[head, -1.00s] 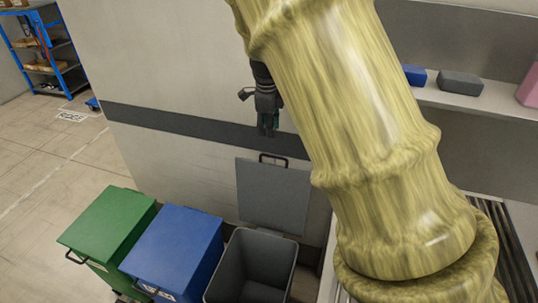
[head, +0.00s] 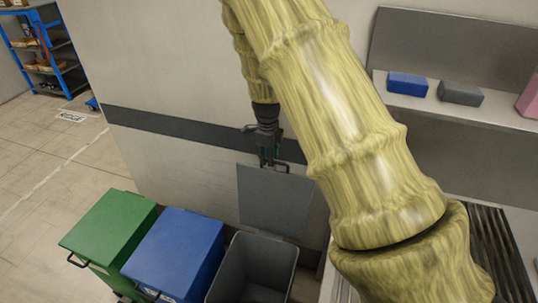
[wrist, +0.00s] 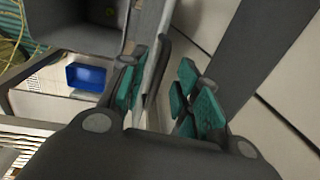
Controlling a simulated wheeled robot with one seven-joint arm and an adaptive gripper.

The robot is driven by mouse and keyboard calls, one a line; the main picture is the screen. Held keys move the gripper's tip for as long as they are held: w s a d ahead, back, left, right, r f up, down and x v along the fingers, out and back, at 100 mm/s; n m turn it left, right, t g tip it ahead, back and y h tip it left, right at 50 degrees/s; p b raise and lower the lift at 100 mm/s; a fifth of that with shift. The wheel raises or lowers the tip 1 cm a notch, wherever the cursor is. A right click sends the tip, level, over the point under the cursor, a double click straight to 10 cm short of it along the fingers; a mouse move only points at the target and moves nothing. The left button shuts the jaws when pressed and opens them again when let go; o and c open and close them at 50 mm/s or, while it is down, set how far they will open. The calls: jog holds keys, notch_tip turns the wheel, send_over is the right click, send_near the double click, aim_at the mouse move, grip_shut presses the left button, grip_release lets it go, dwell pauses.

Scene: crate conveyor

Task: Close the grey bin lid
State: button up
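The grey bin (head: 262,262) stands at the right end of a row of bins, with its opening uncovered. Its grey lid (head: 272,197) stands upright behind the opening, close to the wall. My gripper (head: 268,160) points down at the lid's top edge, by the dark handle (head: 281,168). In the wrist view my gripper (wrist: 166,92) is open, with its teal-padded fingers apart on either side of the lid's edge (wrist: 150,70) and handle (wrist: 162,62). Visible gaps remain beside the pads; contact is hard to tell. The bin's inside (wrist: 75,18) shows at upper left there.
A blue bin (head: 178,250) and a green bin (head: 108,230) with shut lids stand to the left. A wall (head: 170,80) is close behind. A shelf at right holds a blue box (head: 407,85) and a grey box (head: 460,93). Open floor lies at far left.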

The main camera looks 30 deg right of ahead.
jog(key=shift+w+f, duration=0.2)
jog(key=shift+f, duration=0.3)
jog(key=shift+s, duration=0.1)
jog(key=shift+r, duration=0.1)
jog(key=shift+c, duration=1.2)
grip_shut()
jog(key=shift+a, duration=0.1)
